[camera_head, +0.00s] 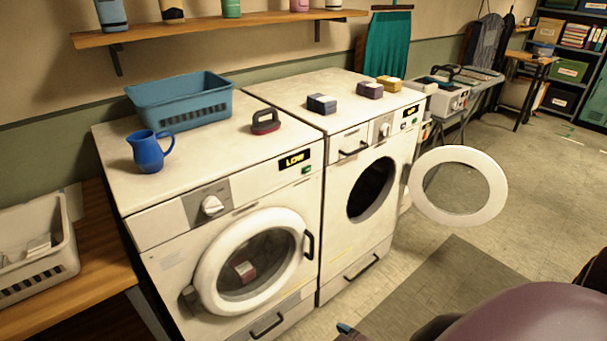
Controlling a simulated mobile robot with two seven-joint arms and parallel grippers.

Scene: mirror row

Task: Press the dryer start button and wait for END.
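Two white front-loading machines stand side by side, and I cannot tell from labels which is the dryer. The left machine (150,240) has its round door (250,262) shut, with a dark red and grey item behind the glass. Its display (294,160) reads LOW, and a small green button (306,170) sits below it. The right machine (338,215) has its door (459,187) swung wide open and a dark drum. Its display (410,111) is lit but too small to read, with a green button near it. A teal-tipped piece (345,328) at the bottom edge seems part of my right gripper. My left gripper is out of view.
A blue basket (182,100), blue jug (148,151), dark red brush-like item (265,122) and several small blocks stand on the machines. A laundry basket (40,250) is on the left bench. A floor mat (440,295) lies before the right machine; its open door juts out.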

